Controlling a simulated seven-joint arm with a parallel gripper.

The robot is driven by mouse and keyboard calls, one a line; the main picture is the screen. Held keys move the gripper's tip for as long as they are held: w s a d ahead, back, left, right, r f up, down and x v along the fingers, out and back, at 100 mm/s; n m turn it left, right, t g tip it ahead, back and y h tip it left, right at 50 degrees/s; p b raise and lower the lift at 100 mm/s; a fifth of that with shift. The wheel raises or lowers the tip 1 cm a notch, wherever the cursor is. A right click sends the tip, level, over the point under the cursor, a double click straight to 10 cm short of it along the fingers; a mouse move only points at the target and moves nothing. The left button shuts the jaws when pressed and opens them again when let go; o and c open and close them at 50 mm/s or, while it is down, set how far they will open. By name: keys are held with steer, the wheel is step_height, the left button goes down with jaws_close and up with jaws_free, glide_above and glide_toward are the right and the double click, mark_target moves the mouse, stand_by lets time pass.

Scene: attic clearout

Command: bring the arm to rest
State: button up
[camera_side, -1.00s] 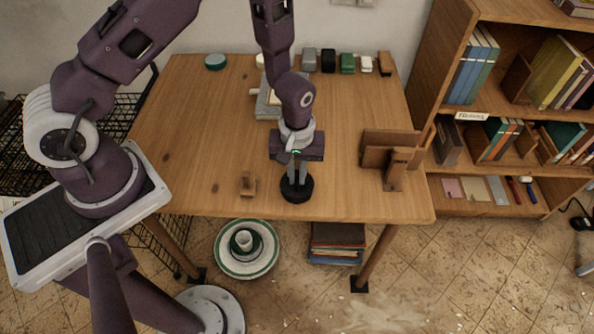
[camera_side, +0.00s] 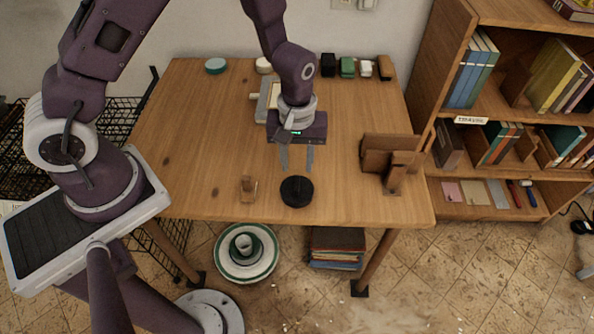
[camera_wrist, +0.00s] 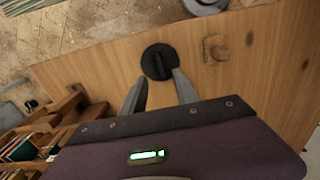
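My gripper (camera_side: 296,160) is open and empty above the table (camera_side: 200,140). Its two fingers are apart, and both also show in the wrist view (camera_wrist: 158,92). A round black disc-shaped object (camera_side: 297,191) with a raised ridge lies on the table near the front edge. It also shows in the wrist view (camera_wrist: 158,62), just beyond the fingertips and apart from them.
A small wooden piece (camera_side: 249,189) stands left of the black disc. A wooden stand (camera_side: 390,160) is at the table's right. Several small items, among them a green one (camera_side: 347,67), line the back. A bookshelf (camera_side: 480,110) stands right of the table.

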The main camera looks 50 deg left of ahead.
steer(key=shift+r, duration=0.15)
steer(key=s+a+r+m+t, duration=0.1)
steer(key=s+r+m, duration=0.1)
steer(key=r, duration=0.8)
steer(key=s+a+r+m+t, duration=0.1)
steer(key=s+r+m+t, duration=0.15)
steer(key=r, duration=0.75)
steer(key=s+a+r+m+t, duration=0.2)
steer(key=s+r, duration=0.6)
steer(key=s, duration=0.5)
steer(key=shift+s+a+m, duration=0.35)
steer(key=shift+a+m, duration=0.3)
steer(key=shift+m, duration=0.6)
steer(key=shift+r, duration=0.15)
